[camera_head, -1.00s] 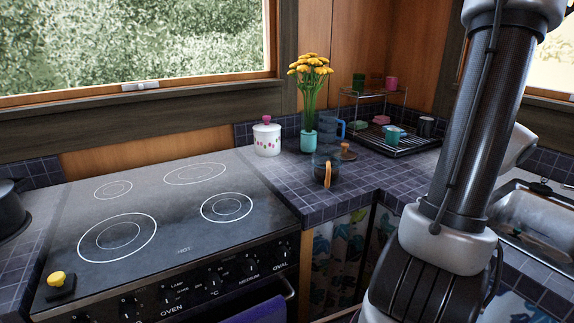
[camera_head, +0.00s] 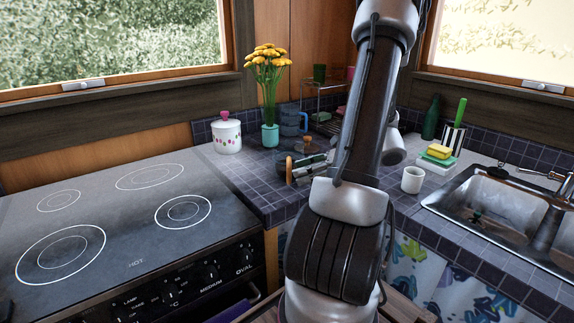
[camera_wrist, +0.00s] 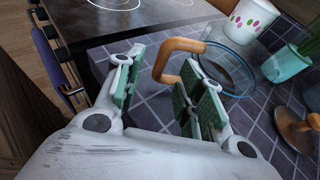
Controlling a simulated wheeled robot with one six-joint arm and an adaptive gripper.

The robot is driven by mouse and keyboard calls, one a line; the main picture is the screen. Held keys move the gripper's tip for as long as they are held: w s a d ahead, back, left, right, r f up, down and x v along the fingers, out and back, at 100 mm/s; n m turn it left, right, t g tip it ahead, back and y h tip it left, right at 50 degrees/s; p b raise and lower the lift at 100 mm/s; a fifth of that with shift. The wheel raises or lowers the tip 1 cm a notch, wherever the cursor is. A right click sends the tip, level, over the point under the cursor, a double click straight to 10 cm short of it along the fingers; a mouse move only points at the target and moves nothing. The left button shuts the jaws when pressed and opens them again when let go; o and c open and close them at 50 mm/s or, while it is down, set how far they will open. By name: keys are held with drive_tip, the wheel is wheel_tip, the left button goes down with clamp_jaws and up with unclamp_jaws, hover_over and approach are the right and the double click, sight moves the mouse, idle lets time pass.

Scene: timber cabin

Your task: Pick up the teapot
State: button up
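The teapot is a clear glass pot with a curved orange-brown handle. In the wrist view its glass body (camera_wrist: 232,72) stands on the tiled counter and its handle (camera_wrist: 178,45) points toward my gripper (camera_wrist: 163,66). My gripper is open, with its green-padded fingers on either side of the handle's near end; the right finger partly covers the handle and body. I cannot tell whether a finger touches it. In the head view my gripper (camera_head: 302,170) is at the teapot (camera_head: 284,164), low over the counter, and partly hides it.
A lidded white pot (camera_head: 227,135), a flower vase (camera_head: 270,135), blue cups (camera_head: 292,122) and a wooden-knobbed lid (camera_head: 303,146) stand close behind. The stove (camera_head: 120,225) is left. A white mug (camera_head: 412,180) and the sink (camera_head: 500,205) are right.

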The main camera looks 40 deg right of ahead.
drive_tip(key=shift+x, duration=1.55)
clamp_jaws()
drive_tip(key=shift+d+r, duration=0.1)
drive_tip(key=shift+r, duration=0.05)
